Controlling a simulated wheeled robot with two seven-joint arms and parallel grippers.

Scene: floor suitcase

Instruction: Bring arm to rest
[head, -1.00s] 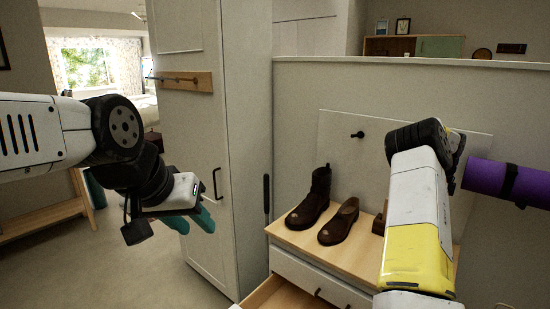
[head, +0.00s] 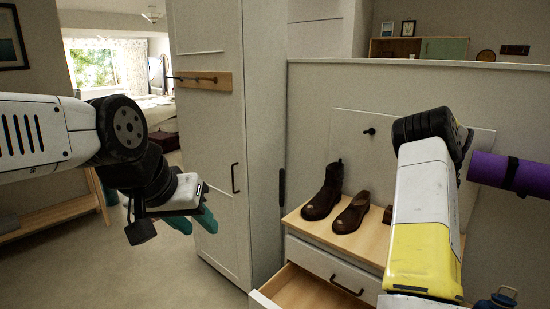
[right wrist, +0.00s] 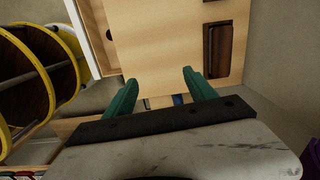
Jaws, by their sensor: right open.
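My left arm comes in from the left in the head view. Its gripper (head: 195,221) has teal fingers that look apart and empty, in front of the tall white cabinet door. My right arm (head: 424,215), white and yellow, stands at the right of the head view, and its gripper is hidden there. In the right wrist view the right gripper (right wrist: 159,84) is open, with nothing between its teal fingers. A light wooden surface (right wrist: 165,45) lies beyond the fingertips.
A low cabinet (head: 310,232) bears two brown shoes, a boot (head: 325,192) and a lower shoe (head: 351,214). Its drawer (head: 310,290) is open. A purple roll (head: 510,174) is on the wall at right. A tall white cabinet (head: 215,150) stands behind my left gripper.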

